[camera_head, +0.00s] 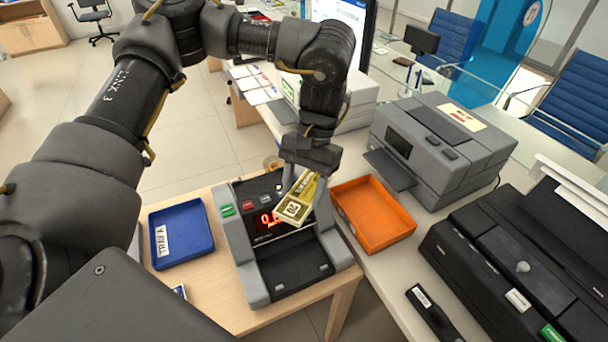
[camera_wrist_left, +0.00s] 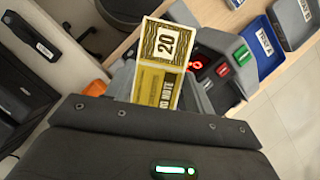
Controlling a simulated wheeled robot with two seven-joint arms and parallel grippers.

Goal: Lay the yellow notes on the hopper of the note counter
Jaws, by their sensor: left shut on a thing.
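The yellow notes (camera_head: 297,204) are a banded bundle marked 20, held tilted by my left gripper (camera_head: 305,168) above the note counter (camera_head: 246,260). They fill the middle of the left wrist view (camera_wrist_left: 160,62), sticking out from the gripper's edge. The note counter is a grey and black machine with a red lit display and green and red buttons. The notes cover part of its upper front, and I cannot tell whether they touch the hopper. In the left wrist view the counter (camera_wrist_left: 222,92) is partly hidden behind the notes. My right gripper does not show.
A blue tray (camera_head: 181,253) labelled TRAY A lies left of the counter, and an empty orange tray (camera_head: 385,240) lies to its right. A grey printer (camera_head: 455,150) and a black machine (camera_head: 500,255) stand farther right. A monitor (camera_head: 340,20) stands behind.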

